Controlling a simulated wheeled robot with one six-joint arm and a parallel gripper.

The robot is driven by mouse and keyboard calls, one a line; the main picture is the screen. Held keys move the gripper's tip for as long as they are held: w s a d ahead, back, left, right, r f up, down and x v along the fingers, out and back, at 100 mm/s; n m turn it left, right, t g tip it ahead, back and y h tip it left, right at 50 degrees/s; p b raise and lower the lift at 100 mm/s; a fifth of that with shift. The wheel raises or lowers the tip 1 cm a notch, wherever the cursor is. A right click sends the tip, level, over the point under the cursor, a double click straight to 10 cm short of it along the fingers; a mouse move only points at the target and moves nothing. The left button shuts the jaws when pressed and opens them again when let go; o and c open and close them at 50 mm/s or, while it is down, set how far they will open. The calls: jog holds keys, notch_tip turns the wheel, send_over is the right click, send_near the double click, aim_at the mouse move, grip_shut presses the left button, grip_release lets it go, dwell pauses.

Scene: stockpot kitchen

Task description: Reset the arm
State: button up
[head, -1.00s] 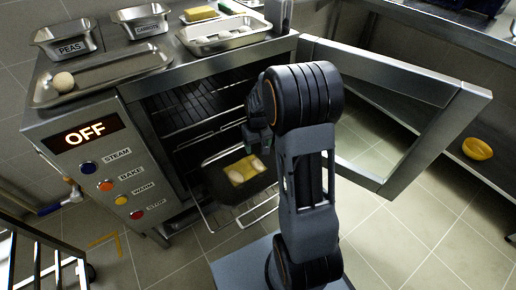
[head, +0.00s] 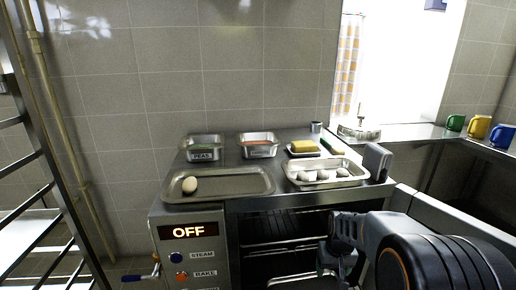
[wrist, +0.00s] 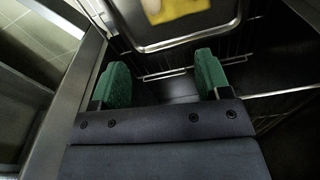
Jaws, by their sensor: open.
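My arm reaches in from the lower right of the head view, in front of the open oven (head: 285,225). My gripper (head: 335,262) is partly hidden there by its own links. In the wrist view, my gripper (wrist: 163,78) shows two green fingertips spread apart with nothing between them. A metal tray (wrist: 190,40) with a yellow item (wrist: 178,9) on it lies beyond the fingertips, apart from them. The oven's panel (head: 190,232) reads OFF.
A rack (head: 50,200) stands left. Mugs (head: 478,127) stand on the right counter.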

jog(key=s+a+r+t+p, duration=0.1)
jog(key=s+a+r+p, duration=0.1)
jog(key=s+r+p, duration=0.2)
jog(key=s+a+r+t+p, duration=0.1)
jog(key=s+r+p, duration=0.4)
jog(key=r+p, duration=0.5)
jog(key=s+a+r+p, duration=0.4)
jog(key=r+p, duration=0.3)
jog(key=r, duration=1.2)
jog(key=shift+s+n+t, duration=0.3)
jog(key=shift+s+t, duration=0.05)
jog(key=shift+t, duration=0.05)
jog(key=shift+c, duration=0.2)
